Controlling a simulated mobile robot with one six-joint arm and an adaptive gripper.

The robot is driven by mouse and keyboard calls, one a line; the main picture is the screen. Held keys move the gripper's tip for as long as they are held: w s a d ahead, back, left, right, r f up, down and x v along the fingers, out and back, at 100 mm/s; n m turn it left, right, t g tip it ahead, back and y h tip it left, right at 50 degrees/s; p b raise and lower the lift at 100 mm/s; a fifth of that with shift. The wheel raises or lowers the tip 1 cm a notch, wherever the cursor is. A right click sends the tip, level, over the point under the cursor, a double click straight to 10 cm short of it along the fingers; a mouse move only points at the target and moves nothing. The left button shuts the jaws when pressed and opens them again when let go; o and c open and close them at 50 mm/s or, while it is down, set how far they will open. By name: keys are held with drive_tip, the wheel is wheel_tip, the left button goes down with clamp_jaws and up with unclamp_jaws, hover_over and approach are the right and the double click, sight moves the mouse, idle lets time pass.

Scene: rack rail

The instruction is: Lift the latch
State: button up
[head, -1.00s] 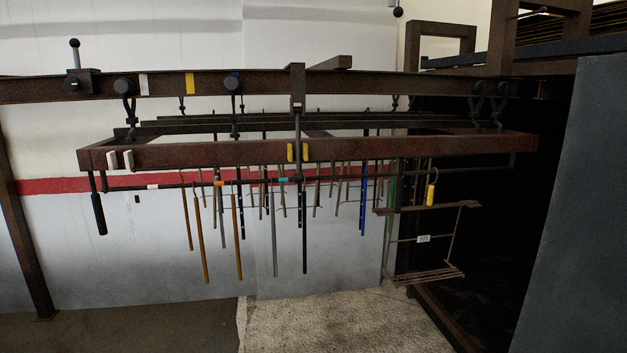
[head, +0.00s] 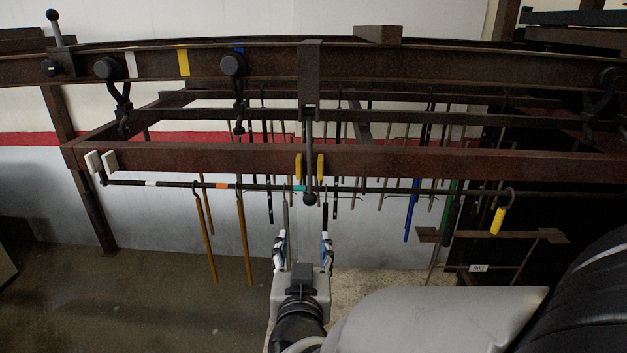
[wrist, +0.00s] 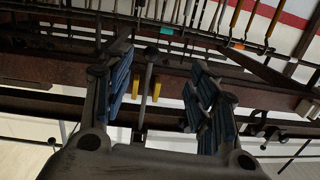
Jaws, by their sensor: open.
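A dark hanging lever with a ball end (head: 310,199) drops from a rusty bracket (head: 310,70) on the upper rail, between two yellow pads; it looks like the latch. It also shows in the wrist view (wrist: 147,80), where the scene appears inverted, between my fingers in the picture. My gripper (head: 303,238) is open and empty, fingers pointing up, below the lever's ball end in the head view. The distance in depth between them cannot be told. A second ball-topped lever (head: 55,27) stands upright on a block at the upper left of the rail.
The rusty crossbeam (head: 200,157) runs behind the lever. A thin bar (head: 260,187) below it carries several hanging rods, some brown (head: 242,240), one blue (head: 411,210). A hook with a yellow grip (head: 498,221) and a small hanging rack (head: 540,237) are at right.

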sight(309, 203)
drive_tip(key=shift+t+h, duration=0.4)
drive_tip(key=shift+t, duration=0.1)
drive_tip(key=w, duration=0.8)
drive_tip(key=w+r, duration=0.1)
drive_tip(key=w, duration=0.3)
drive_tip(key=shift+w+d+r, duration=0.1)
drive_tip(key=shift+d, duration=0.25)
drive_tip(key=shift+w+r, duration=0.1)
drive_tip(key=shift+w, duration=0.75)
drive_tip(key=shift+c, duration=0.2)
drive_tip(key=c, duration=0.9)
